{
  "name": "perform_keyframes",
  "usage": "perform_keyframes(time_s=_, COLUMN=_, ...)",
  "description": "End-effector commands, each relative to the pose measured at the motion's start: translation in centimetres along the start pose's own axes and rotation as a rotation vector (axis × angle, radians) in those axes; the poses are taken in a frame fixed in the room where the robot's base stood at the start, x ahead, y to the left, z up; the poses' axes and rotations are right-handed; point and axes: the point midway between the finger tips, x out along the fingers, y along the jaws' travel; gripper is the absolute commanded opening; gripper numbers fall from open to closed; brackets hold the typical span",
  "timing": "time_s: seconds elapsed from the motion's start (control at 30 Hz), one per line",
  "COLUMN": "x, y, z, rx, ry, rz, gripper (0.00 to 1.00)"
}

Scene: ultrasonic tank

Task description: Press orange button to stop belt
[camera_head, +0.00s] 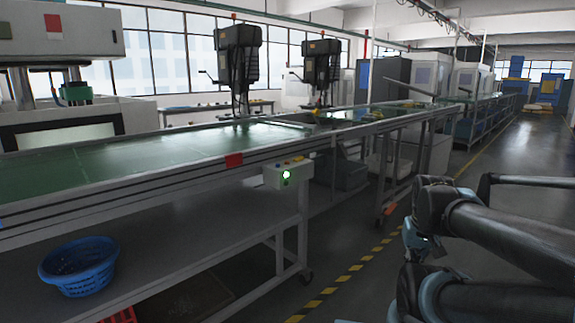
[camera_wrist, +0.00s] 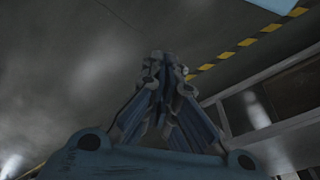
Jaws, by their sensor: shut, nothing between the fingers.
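A pale control box (camera_head: 288,176) hangs on the front side of the conveyor belt (camera_head: 95,170) in the head view. A lit green button (camera_head: 286,174) shows on its front face. Several small red and yellow-orange buttons (camera_head: 293,161) sit along its top edge, too small to tell apart surely. My gripper (camera_wrist: 165,62) is shut and empty in the wrist view, over grey floor. My arm is at the right of the head view, well apart from the box. I cannot make out the fingertips there, and the wrist view does not show the box.
A blue basket (camera_head: 78,266) stands on the shelf under the belt. A yellow-black floor stripe (camera_head: 352,268) runs along the line and also shows in the wrist view (camera_wrist: 245,42). Open floor lies between the belt frame and my arm. Drill-like machines (camera_head: 240,65) stand behind the belt.

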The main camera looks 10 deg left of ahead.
Motion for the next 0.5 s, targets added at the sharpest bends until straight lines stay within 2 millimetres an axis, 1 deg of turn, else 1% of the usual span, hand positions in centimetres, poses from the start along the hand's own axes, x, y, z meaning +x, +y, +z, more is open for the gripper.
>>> perform_keyframes(time_s=0.27, x=0.0, y=0.0, z=0.0, rx=0.000, ry=0.000, rz=0.000, gripper=0.00)
perform_keyframes(time_s=0.3, x=-0.6, y=0.0, z=0.6, rx=-0.002, ry=0.011, rz=0.001, gripper=0.00)
perform_keyframes(time_s=0.33, x=-0.8, y=0.0, z=0.6, rx=-0.004, ry=0.013, rz=0.002, gripper=0.00)
perform_keyframes(time_s=0.43, x=-1.4, y=-0.1, z=-0.4, rx=-0.018, ry=0.021, rz=0.007, gripper=0.00)
perform_keyframes(time_s=0.5, x=-2.2, y=-0.1, z=-1.6, rx=-0.035, ry=0.029, rz=0.014, gripper=0.00)
